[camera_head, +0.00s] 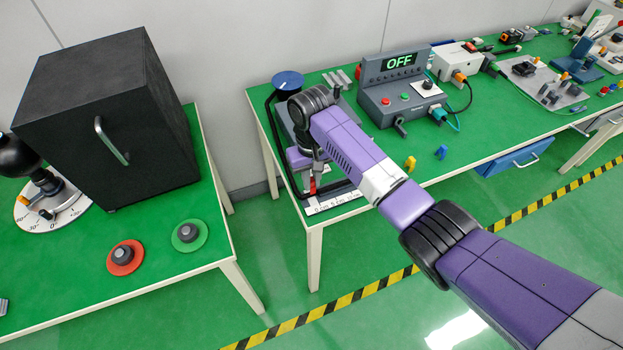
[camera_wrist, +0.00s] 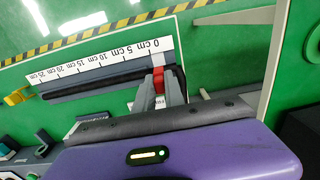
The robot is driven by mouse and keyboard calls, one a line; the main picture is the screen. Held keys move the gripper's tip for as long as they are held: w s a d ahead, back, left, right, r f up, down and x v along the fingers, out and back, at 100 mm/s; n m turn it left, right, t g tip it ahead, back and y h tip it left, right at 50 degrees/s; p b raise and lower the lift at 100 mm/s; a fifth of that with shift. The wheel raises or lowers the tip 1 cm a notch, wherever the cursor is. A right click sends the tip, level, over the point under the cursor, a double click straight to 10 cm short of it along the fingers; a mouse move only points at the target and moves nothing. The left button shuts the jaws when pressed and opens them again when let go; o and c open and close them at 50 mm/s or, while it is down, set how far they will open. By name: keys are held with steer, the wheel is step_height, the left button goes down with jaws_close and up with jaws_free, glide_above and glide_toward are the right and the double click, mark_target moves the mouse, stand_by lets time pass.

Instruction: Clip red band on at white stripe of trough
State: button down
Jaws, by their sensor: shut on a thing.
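The red band (camera_wrist: 157,80) is between the fingertips of my gripper (camera_wrist: 160,88) in the wrist view, and the gripper is shut on it. A bit of red (camera_head: 312,185) also shows under my wrist in the head view. The trough (camera_wrist: 95,82) is a long dark channel alongside a white centimetre scale (camera_wrist: 100,65). The band is at the trough's right end, near the 0 cm mark. A small white patch (camera_wrist: 159,59) beside the band looks like the white stripe. My fingers partly cover this spot, so I cannot tell whether the band sits on the trough.
A grey box reading OFF (camera_head: 395,85) stands behind the arm on the green table. A yellow piece (camera_head: 410,163) and a blue piece (camera_head: 441,152) stand near the front edge. A black cabinet (camera_head: 105,125) is on the separate left table, with a floor gap between.

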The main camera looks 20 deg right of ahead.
steer(key=shift+f+b, duration=0.8)
steer(key=shift+f, duration=0.85)
steer(key=c, duration=1.3)
jaws_free()
steer(key=shift+c, duration=0.2)
steer(key=shift+r, duration=3.95)
